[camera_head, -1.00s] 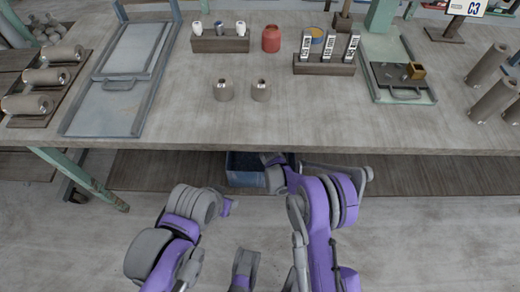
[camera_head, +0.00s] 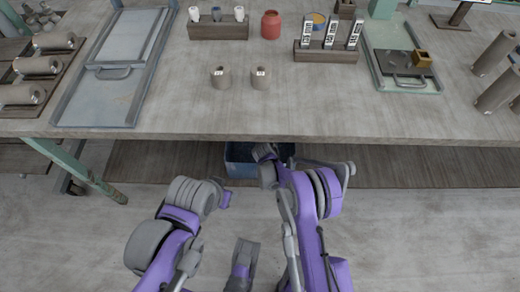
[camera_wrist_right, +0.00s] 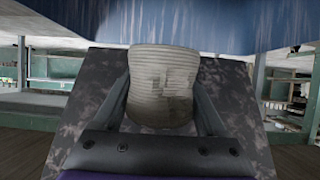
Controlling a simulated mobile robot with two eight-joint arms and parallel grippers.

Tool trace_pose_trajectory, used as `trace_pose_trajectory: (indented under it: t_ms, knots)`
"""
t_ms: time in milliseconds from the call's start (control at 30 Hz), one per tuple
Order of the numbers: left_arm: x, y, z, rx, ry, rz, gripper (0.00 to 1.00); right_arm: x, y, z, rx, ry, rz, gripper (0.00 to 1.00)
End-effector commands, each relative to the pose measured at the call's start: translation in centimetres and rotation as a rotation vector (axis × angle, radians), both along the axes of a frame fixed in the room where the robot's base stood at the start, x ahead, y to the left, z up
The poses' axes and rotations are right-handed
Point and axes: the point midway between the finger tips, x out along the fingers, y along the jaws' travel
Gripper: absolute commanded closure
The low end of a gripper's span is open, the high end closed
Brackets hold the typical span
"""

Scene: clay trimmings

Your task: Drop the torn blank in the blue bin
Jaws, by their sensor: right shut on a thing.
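The blue bin (camera_head: 238,172) stands under the front edge of the bench, with its dark inside partly showing. My right arm reaches to it, and its wrist covers the bin's right part in the head view. In the right wrist view my right gripper (camera_wrist_right: 160,90) is shut on the torn blank (camera_wrist_right: 165,75), a ribbed grey-beige clay piece held between two fingers. A streaked blue surface, perhaps the bin, fills the top of that view. I cannot tell whether the blank is over the bin's opening. My left arm is folded low at the left; its fingers do not show.
The bench (camera_head: 180,115) overhangs the bin. Two small clay pieces (camera_head: 220,76) stand near its front, with a red jar (camera_head: 271,25) and racks behind. A green bench leg (camera_head: 85,172) is at the left. The floor in front is clear.

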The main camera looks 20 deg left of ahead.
Motion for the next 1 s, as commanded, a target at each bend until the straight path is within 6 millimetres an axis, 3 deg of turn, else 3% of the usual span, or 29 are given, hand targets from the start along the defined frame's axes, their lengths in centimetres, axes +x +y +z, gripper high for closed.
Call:
trace_pose_trajectory:
  t_ms: [200, 233, 367, 667, 1000]
  knots:
    - [0.0, 0.0, 0.0, 0.0, 0.0, 0.0, 0.5, 0.0, 0.0, 0.0, 0.0, -0.001, 0.0, 0.99]
    - [0.0, 0.0, 0.0, 0.0, 0.0, 0.0, 0.5, 0.0, 0.0, 0.0, 0.0, -0.001, 0.0, 0.24]
    - [0.0, 0.0, 0.0, 0.0, 0.0, 0.0, 0.5, 0.0, 0.0, 0.0, 0.0, -0.001, 0.0, 0.01]
    - [0.0, 0.0, 0.1, 0.0, 0.0, 0.0, 0.5, -0.3, -0.1, 0.1, 0.0, 0.0, 0.0, 0.0]
    - [0.0, 0.0, 1.1, 0.0, -0.004, 0.0, 0.5, -5.3, -1.5, 3.0, 0.0, -0.001, 0.001, 0.0]
